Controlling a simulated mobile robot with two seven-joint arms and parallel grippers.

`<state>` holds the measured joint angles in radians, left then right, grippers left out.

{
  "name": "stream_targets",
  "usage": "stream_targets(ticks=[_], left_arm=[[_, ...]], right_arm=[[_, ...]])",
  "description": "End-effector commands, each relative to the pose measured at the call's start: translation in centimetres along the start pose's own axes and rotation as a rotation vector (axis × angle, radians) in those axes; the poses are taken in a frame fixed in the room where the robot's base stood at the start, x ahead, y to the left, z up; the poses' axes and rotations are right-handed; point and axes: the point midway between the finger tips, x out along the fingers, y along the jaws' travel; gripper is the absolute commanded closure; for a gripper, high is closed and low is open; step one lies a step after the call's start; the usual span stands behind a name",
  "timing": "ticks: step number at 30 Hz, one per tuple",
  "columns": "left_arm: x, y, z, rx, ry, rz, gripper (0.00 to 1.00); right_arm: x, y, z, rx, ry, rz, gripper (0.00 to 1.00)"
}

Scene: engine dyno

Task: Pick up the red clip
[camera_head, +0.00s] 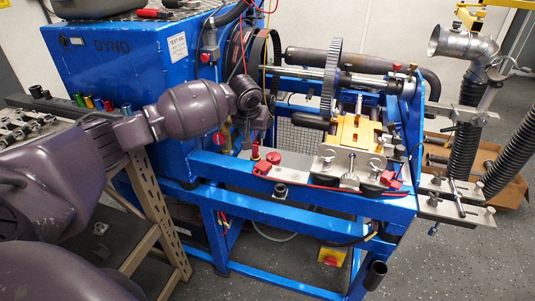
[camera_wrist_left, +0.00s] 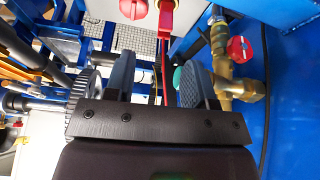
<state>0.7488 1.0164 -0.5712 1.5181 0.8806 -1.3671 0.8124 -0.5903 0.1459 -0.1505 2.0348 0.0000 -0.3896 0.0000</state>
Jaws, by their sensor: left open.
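A red clip (camera_head: 262,168) lies at the left end of the blue frame's front rail in the head view. A second red clip (camera_head: 389,181) lies at the rail's right end, and a red cable runs between them. My left gripper (camera_head: 248,135) points down behind and above the nearer clip, partly hidden by my own wrist. In the left wrist view my left gripper (camera_wrist_left: 157,78) is open, with nothing between its dark pads. A red clip-like piece (camera_wrist_left: 168,18) with a red lead shows ahead of the pads, apart from them. My right gripper is not in view.
A blue DYNO cabinet (camera_head: 120,55) stands behind my left arm. A brass valve with a red knob (camera_wrist_left: 238,49) is close right of the pads in the left wrist view. A toothed wheel (camera_head: 331,80) and a yellow block (camera_head: 357,133) stand right of the gripper.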

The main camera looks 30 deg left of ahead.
Motion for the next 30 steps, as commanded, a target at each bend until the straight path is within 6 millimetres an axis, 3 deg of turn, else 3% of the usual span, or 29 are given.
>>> stream_targets(ticks=[5, 15, 23, 30], left_arm=[[0.5, -0.1, 0.2, -0.043, -0.007, -0.01, 0.5], [5.1, -0.1, 0.3, -0.039, -0.009, -0.009, 0.5], [6.6, -0.3, 0.2, -0.038, -0.005, -0.009, 0.5], [10.0, -0.6, 0.5, -0.037, -0.009, -0.011, 0.5]], right_arm=[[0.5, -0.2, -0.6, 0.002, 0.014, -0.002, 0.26], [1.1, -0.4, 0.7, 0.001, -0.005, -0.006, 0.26], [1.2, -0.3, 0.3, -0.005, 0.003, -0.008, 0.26], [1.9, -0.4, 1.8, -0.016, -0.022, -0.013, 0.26]])
